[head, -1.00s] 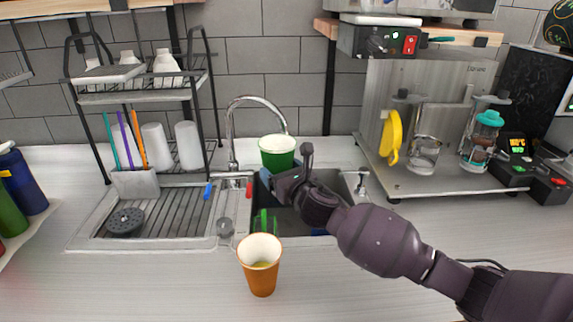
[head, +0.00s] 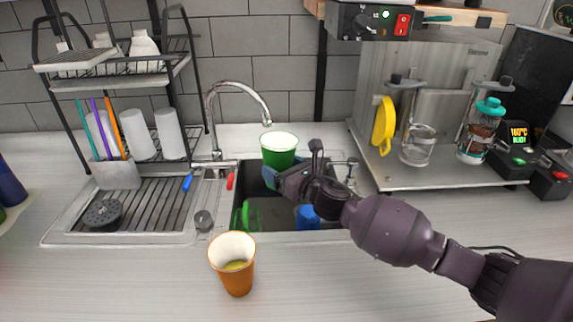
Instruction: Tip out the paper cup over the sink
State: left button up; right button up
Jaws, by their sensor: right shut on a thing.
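A green paper cup (head: 279,153) with a white inside is held upright above the sink (head: 275,222), just right of and below the tap's spout. My right gripper (head: 286,178) is shut on its lower part and hides some of it. The cup's contents cannot be made out. My left gripper is not in view.
A chrome tap (head: 214,115) arches over the sink's back left. A drying rack (head: 115,65) with white cups stands left, above a ridged drainboard (head: 150,212). A metal station (head: 440,180) with glass jars stands right. Green and blue items lie in the sink.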

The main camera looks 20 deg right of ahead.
jog(key=a+f+m, duration=0.1)
jog(key=m, duration=0.1)
jog(key=s+a+f+m, duration=0.1)
jog(key=f+m, duration=0.1)
jog(key=shift+a+f+m, duration=0.1)
jog(key=shift+a+m, duration=0.1)
jog(key=shift+m, duration=0.2)
jog(key=s+a+f+m+b, duration=0.2)
jog(key=a+f+m, duration=0.1)
jog(key=m, duration=0.6)
pick_arm(q)
jog(key=shift+p, duration=1)
pick_arm(e)
jog(key=shift+w+d+r+m, duration=0.15)
jog(key=shift+r+m, duration=0.6)
jog(key=shift+m, duration=1.1)
jog(key=shift+w+d+r+m, duration=0.2)
jog(key=shift+r+m, duration=0.55)
jog(key=shift+m, duration=1.15)
jog(key=shift+w+d+r+m, duration=0.15)
jog(key=shift+r+m, duration=0.6)
jog(key=shift+m, duration=1.1)
